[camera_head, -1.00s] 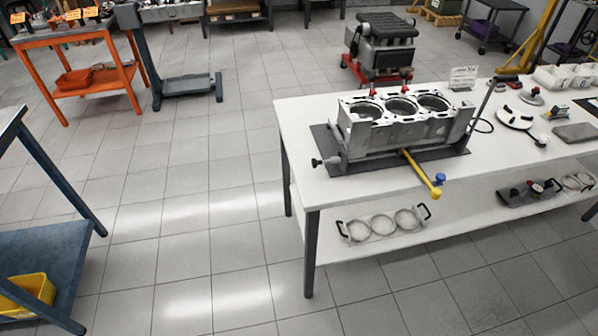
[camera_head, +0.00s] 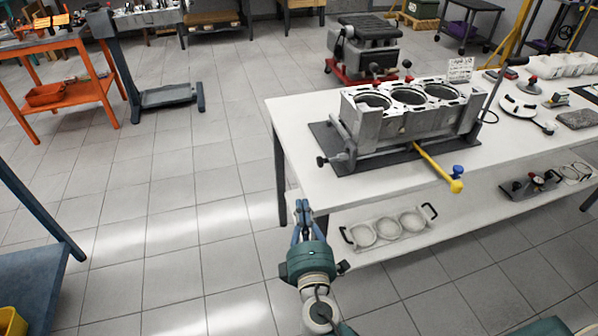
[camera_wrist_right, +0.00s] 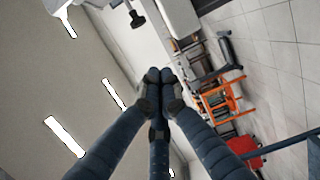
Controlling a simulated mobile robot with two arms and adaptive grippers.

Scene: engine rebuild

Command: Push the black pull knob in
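The black pull knob (camera_head: 321,161) sticks out on a short shaft from the left end of the grey fixture (camera_head: 337,137) under the engine block (camera_head: 410,122). The knob also shows in the right wrist view (camera_wrist_right: 137,20), near the top. My right gripper (camera_head: 303,205) is in front of the table's left end, below and left of the knob in the head view, and apart from it. Its fingertips are together and empty, which also shows in the right wrist view (camera_wrist_right: 160,75). My left gripper is not in view.
The block and fixture stand on the white table (camera_head: 300,118). The lower shelf (camera_head: 395,250) holds a ring tray (camera_head: 390,229). Floor left of the table is clear.

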